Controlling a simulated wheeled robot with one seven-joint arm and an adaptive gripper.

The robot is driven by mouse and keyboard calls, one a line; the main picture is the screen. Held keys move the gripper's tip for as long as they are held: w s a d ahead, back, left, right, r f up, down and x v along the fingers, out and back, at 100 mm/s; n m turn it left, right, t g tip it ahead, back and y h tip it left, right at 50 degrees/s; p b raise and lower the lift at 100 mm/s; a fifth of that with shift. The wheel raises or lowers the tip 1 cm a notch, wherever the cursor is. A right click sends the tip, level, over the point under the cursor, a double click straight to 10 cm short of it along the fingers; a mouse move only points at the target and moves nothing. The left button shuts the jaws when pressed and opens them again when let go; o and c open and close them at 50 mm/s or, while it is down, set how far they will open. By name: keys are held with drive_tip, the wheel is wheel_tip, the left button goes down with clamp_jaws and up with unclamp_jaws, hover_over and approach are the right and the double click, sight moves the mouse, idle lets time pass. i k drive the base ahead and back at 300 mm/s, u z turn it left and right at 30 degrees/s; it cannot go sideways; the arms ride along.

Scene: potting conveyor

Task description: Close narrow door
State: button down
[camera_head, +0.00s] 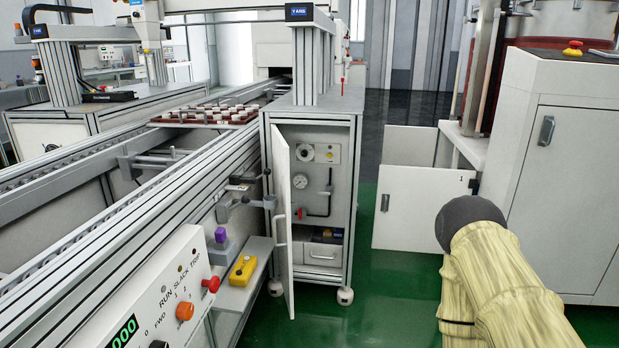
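The narrow door (282,185) is a tall, slim, light grey panel on the white cabinet (311,118) below the middle of the picture. It stands open, swung outward at the left side of the cabinet, and is seen nearly edge-on. The cabinet's inside shows a gauge, a dial, a pipe with a red part and a grey drawer. My arm, in a beige sleeve with a dark rounded end, reaches in from the lower right, well right of the door and apart from it. No gripper fingers show.
The conveyor (100,234) runs along the left, with a ledge holding a yellow box (242,270) close to the door's left. A wider white panel (424,209) stands open on the right, near my arm. Green floor (385,290) is clear between cabinet and arm.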

sight(281, 222)
drive_tip(key=z, duration=0.95)
drive_tip(key=i, duration=0.6)
drive_tip(key=u, duration=2.3)
